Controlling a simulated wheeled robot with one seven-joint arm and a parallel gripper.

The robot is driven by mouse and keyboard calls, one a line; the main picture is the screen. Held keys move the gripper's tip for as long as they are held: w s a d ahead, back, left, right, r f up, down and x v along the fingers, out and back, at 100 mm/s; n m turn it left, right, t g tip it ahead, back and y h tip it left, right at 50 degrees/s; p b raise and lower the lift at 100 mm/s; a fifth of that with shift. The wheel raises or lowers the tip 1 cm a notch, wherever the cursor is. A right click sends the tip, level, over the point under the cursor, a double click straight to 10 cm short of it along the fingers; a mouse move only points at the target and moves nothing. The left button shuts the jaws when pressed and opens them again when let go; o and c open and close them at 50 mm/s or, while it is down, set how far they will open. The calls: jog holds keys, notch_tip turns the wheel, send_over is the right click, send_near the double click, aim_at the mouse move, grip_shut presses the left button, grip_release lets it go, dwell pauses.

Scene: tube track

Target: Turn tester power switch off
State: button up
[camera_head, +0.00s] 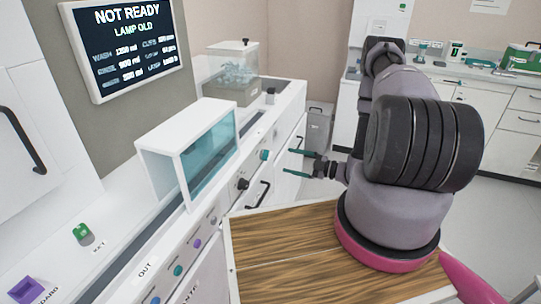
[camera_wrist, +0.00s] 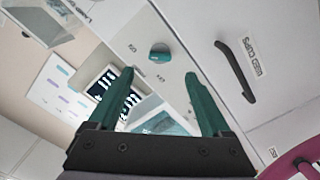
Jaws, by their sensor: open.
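A teal rotary knob (camera_head: 264,155) sits on the white front panel of the long bench unit; it also shows in the wrist view (camera_wrist: 159,53), with small marks around it too small to read. I cannot tell from lettering whether it is the tester power switch. My gripper (camera_head: 287,161) is open and empty, its two green fingers pointing at the panel just right of the knob. In the wrist view the fingertips (camera_wrist: 159,75) are spread on either side of the knob's line, apart from it. A black knob (camera_head: 242,184) is nearer on the same panel.
A screen (camera_head: 125,38) reads "NOT READY, LAMP OLD". A glass-fronted white box (camera_head: 190,150) stands on the bench. Black drawer handles stick out below the panel, one (camera_wrist: 235,72) close to my gripper. A wooden top (camera_head: 290,250) lies below my arm.

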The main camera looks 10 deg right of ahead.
aim_at(265, 155)
jog(key=x, duration=0.8)
jog(key=shift+w+a, duration=0.2)
jog(key=shift+a, duration=0.05)
grip_shut()
